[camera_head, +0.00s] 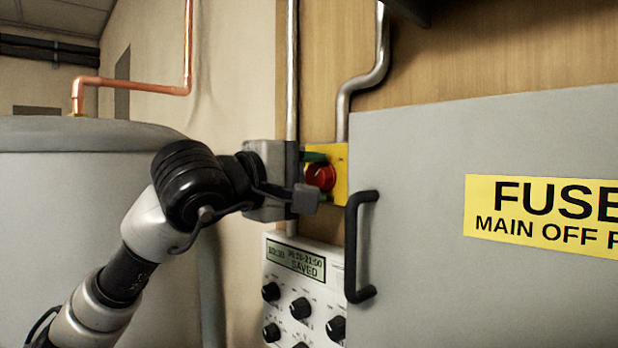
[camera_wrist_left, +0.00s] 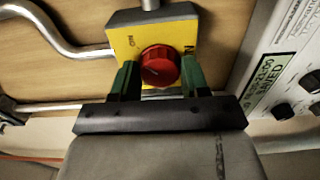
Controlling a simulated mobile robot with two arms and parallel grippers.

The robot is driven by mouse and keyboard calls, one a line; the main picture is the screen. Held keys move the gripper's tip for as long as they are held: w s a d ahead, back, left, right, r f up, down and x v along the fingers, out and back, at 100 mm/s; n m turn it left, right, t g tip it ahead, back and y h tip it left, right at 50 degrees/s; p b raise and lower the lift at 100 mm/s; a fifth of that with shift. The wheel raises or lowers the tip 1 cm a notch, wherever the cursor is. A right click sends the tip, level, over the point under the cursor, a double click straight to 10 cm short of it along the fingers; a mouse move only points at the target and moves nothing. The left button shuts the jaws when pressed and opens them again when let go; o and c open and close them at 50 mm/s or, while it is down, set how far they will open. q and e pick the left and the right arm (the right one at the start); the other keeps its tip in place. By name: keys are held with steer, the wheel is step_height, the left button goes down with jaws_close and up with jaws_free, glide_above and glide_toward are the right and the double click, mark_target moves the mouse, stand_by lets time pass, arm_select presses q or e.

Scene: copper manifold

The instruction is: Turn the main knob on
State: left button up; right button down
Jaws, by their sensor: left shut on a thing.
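The main knob is a round red knob (camera_head: 322,177) on a yellow plate (camera_head: 341,160) of a small switch box on the wooden wall panel. In the left wrist view the red knob (camera_wrist_left: 160,66) sits between the two green-padded fingers, and dark lettering shows on the yellow plate (camera_wrist_left: 122,42) at either side of it. My left gripper (camera_head: 313,178) reaches the knob from the left and is shut on it, one finger on each side. The fingers partly hide the knob and the plate in the head view. My right gripper is not in view.
A grey fuse cabinet (camera_head: 420,190) with a black handle (camera_head: 352,245) stands close to the right. A control panel (camera_head: 300,295) with a display reading SAVED and several black dials is below. Grey conduit (camera_head: 368,75) runs above. A large grey tank (camera_head: 70,210) stands left.

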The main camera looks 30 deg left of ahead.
arm_select(q)
steer(key=o, duration=0.9)
steer(key=shift+b+v, duration=1.5)
steer(key=shift+v, duration=3.9)
